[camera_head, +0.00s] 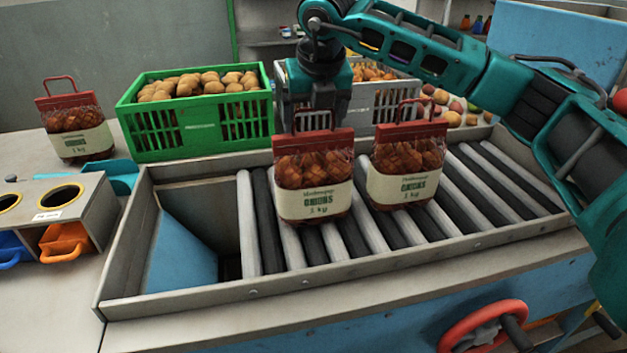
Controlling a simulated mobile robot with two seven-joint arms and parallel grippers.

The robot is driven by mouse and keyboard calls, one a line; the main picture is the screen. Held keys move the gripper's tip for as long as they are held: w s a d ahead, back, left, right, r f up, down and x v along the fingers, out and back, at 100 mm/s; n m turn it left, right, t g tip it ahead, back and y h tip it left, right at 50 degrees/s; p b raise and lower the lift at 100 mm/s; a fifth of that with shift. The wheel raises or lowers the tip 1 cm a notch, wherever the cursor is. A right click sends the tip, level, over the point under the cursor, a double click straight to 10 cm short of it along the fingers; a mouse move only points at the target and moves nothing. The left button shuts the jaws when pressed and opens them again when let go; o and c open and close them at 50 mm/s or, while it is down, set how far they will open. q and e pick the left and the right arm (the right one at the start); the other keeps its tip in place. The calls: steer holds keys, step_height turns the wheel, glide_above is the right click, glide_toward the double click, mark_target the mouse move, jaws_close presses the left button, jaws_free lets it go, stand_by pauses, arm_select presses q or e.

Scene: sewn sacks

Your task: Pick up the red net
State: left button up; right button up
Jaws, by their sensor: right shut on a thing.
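Three red net bags of onions with cream labels and red top bands show in the head view. The middle red net (312,172) is upright over the rollers, its red handle at my right gripper (313,112). My right gripper points down from above and is shut on this handle; its fingertips are partly hidden against the dark jaw and handle. I cannot tell whether the bag's base touches the rollers. A second red net (407,160) stands close on its right, handle up. A third red net (76,125) stands on the table at the far left. My left gripper is not in view.
A roller conveyor (350,268) has raised metal edges and an open chute (185,250) at its left. A green crate (150,140) of potatoes and a grey crate (376,92) stand behind. A holder with orange (65,240) and blue bins is at left.

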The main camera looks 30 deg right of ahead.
steer(key=c, duration=0.4)
steer(key=shift+w+r, duration=0.1)
steer(key=shift+r, duration=0.05)
jaws_close()
steer(key=shift+r, duration=0.1)
